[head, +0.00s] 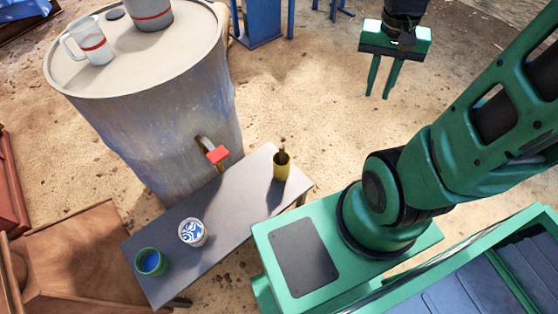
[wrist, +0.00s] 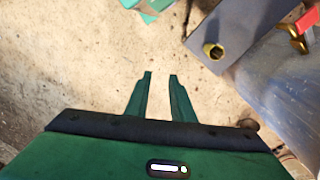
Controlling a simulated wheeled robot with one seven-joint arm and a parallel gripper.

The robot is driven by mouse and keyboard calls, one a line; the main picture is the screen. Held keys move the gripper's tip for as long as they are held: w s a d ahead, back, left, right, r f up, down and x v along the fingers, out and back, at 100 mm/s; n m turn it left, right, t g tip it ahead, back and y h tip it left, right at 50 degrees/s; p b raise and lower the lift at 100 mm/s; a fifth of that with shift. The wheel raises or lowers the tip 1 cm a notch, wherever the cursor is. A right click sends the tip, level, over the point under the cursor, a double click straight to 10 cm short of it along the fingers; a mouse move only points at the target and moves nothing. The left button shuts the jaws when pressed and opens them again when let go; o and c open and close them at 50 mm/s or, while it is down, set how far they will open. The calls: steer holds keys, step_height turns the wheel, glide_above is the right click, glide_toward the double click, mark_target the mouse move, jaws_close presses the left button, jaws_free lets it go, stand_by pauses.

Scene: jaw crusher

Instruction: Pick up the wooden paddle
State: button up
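A thin brown stick (head: 283,146), likely the wooden paddle, pokes up from a yellow cup (head: 281,170) at the far right end of a narrow grey bench (head: 235,205) in the head view. Its lower part is hidden in the cup. The yellow cup also shows in the wrist view (wrist: 213,51), upper right, where the paddle is hard to make out. My gripper (head: 378,96) hangs in the air to the upper right of the cup, well apart from it. Its two green fingers (wrist: 160,74) are apart with nothing between them.
A blue-and-white cup (head: 192,232) and a green cup (head: 152,262) stand on the bench. Open sandy ground (head: 310,90) lies beneath my gripper.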

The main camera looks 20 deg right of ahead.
steer(key=w+a+f+m, duration=0.1)
steer(key=w+a+f, duration=0.1)
steer(key=w+f, duration=0.5)
steer(key=m, duration=0.5)
glide_toward(282, 155)
steer(key=shift+w+d+r+y, duration=0.15)
steer(key=shift+w+d+y, duration=0.25)
steer(key=shift+d, duration=0.3)
steer(key=shift+a+f, duration=0.2)
steer(key=shift+f, duration=0.15)
steer(key=shift+s+f, duration=0.1)
steer(key=shift+f, duration=5.25)
steer(key=shift+c, duration=0.6)
jaws_close()
